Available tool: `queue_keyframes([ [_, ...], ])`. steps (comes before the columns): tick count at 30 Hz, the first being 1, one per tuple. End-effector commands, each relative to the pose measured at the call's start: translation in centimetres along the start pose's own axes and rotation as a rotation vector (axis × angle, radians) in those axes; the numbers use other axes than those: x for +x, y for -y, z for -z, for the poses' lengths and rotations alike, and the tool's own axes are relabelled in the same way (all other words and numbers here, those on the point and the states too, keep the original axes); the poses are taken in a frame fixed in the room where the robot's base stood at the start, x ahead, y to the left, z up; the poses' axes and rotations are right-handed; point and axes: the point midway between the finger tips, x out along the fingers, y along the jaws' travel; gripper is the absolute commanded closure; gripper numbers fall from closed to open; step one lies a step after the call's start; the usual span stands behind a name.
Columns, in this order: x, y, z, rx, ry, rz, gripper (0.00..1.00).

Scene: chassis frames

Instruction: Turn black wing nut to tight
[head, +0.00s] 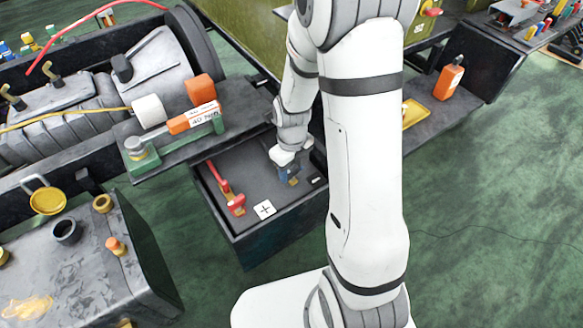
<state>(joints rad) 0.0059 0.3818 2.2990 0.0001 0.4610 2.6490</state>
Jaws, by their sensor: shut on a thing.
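My gripper (288,172) reaches down to the right part of a dark battery-like box (228,232), over a small brass-coloured terminal (294,182). It is shut on the black wing nut at that terminal. The nut itself is too small and too covered by my gripper to make out, so how far it is turned cannot be told. A red clamp (237,205) with a red lever sits on the left of the same box top. A white plus label (264,210) lies beside it.
A green-edged shelf with an orange torque tool (193,118) stands close behind and left of the box. An orange bottle (448,80) and yellow tray (413,113) are on the right ledge. Green floor is open at right.

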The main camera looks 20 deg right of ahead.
Motion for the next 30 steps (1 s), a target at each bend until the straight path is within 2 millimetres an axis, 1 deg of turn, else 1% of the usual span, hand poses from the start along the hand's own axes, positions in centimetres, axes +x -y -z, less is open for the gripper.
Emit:
queue_keyframes([
  [7,-0.1,0.0,-0.1,-0.001,0.001,0.001,0.77],
  [8,-0.1,0.0,-0.1,-0.001,0.001,0.001,0.52],
  [15,0.0,0.0,0.0,-0.002,0.001,0.000,0.33],
  [23,-0.2,0.0,0.0,-0.002,0.001,0.001,0.33],
  [26,-1.2,0.0,-0.1,-0.002,0.003,0.001,0.33],
  [30,-3.7,0.0,-0.1,-0.002,0.005,0.003,0.33],
])
